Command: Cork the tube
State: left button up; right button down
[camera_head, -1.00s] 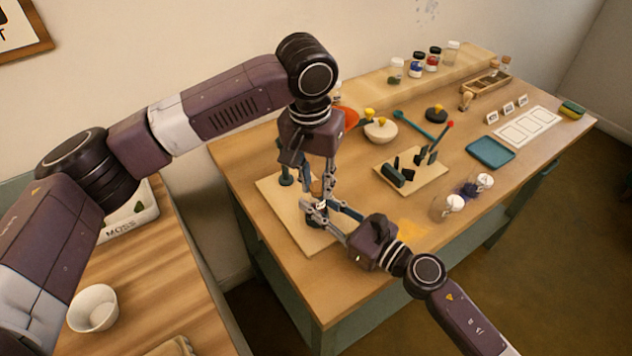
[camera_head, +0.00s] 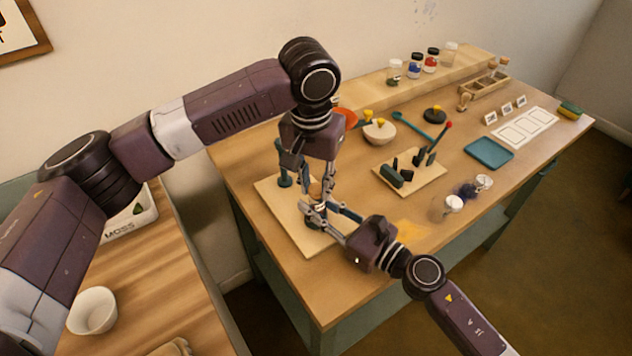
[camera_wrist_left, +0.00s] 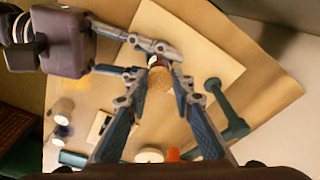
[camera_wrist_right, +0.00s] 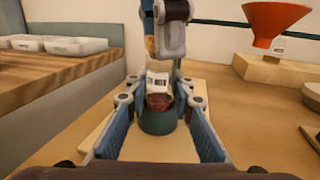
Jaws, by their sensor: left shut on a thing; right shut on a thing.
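The tube (camera_wrist_right: 157,82) stands upright with a white label and dark red contents, its base in a teal round holder (camera_wrist_right: 158,121). My right gripper (camera_wrist_right: 158,88) is shut on the tube, with a finger on each side. My left gripper (camera_wrist_left: 158,76) is above it, pointing down and shut on the brown cork (camera_wrist_left: 159,80). In the right wrist view the cork (camera_wrist_right: 150,46) is above the tube's label. The tube's mouth is hidden, so I cannot tell whether the cork touches it.
A pale board (camera_head: 270,197) lies under the tube, with a teal stand (camera_wrist_left: 234,125) on it. A board with dark tools (camera_head: 425,185), a teal tray (camera_head: 489,152) and white-capped jars (camera_head: 453,203) stand to the right. An orange funnel (camera_wrist_right: 272,20) is behind.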

pick_arm(q)
jog(key=shift+o, duration=0.2)
jog(key=shift+s+a+f, duration=0.1)
jog(key=shift+a+f, duration=0.1)
jog(key=shift+f, duration=0.5)
jog(key=shift+d+r, duration=0.1)
jog(key=shift+r, duration=0.25)
jog(key=shift+r, duration=0.35)
dwell(0.6)
jog(key=shift+d+r, duration=0.1)
jog(key=shift+r, duration=0.05)
jog(key=shift+c, duration=0.2)
jog(key=shift+o, duration=0.2)
jog(key=shift+f, duration=0.8)
dwell(0.4)
jog(key=o, duration=0.5)
jog(key=shift+s+d+r, duration=0.1)
jog(key=shift+d+r, duration=0.05)
jog(key=shift+r, duration=0.05)
dwell(0.3)
